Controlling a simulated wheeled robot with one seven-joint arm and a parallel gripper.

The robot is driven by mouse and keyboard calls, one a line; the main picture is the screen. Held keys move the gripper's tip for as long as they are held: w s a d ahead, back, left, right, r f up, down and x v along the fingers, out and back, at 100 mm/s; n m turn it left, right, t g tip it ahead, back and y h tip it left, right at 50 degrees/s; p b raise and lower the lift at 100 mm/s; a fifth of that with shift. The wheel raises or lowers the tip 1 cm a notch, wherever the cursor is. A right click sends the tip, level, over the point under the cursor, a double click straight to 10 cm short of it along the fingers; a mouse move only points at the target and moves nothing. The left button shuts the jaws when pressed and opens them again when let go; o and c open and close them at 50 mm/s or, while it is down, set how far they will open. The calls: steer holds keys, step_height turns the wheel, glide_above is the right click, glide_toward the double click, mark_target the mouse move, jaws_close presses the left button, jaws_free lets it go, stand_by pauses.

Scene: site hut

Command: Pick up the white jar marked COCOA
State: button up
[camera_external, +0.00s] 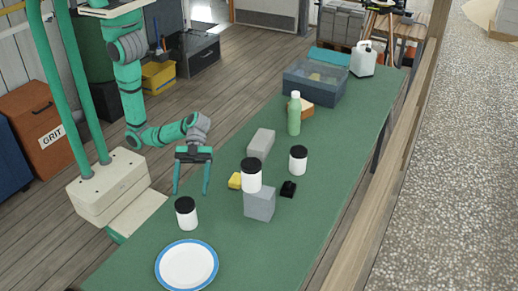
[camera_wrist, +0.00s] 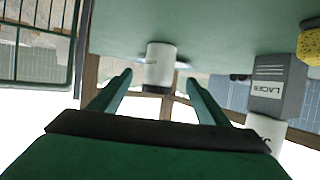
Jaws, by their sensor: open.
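Three white jars with black lids show in the external view: a near left jar (camera_external: 186,217), a jar on a grey box (camera_external: 251,178), and a right jar (camera_external: 298,162). No COCOA marking is readable on any of them. My gripper (camera_external: 191,192) is open and empty, close to the near left jar on its far side. The wrist view is upside down; a white jar (camera_wrist: 160,65) shows ahead between the open fingers (camera_wrist: 160,92), apparently the near left one. Part of another jar (camera_wrist: 267,130) shows against the grey box marked LACES (camera_wrist: 277,85).
A blue-rimmed plate (camera_external: 187,265) lies in front of the near left jar. A yellow sponge (camera_external: 235,181), a black item (camera_external: 288,189), a grey block (camera_external: 261,142) and a green bottle (camera_external: 294,116) stand further along the green table (camera_external: 335,165). A blue crate (camera_external: 314,82) is at the far end.

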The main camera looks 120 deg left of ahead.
mark_target(186, 224)
steer(key=x, duration=1)
steer(key=shift+d, duration=0.25)
steer(key=c, duration=1.4)
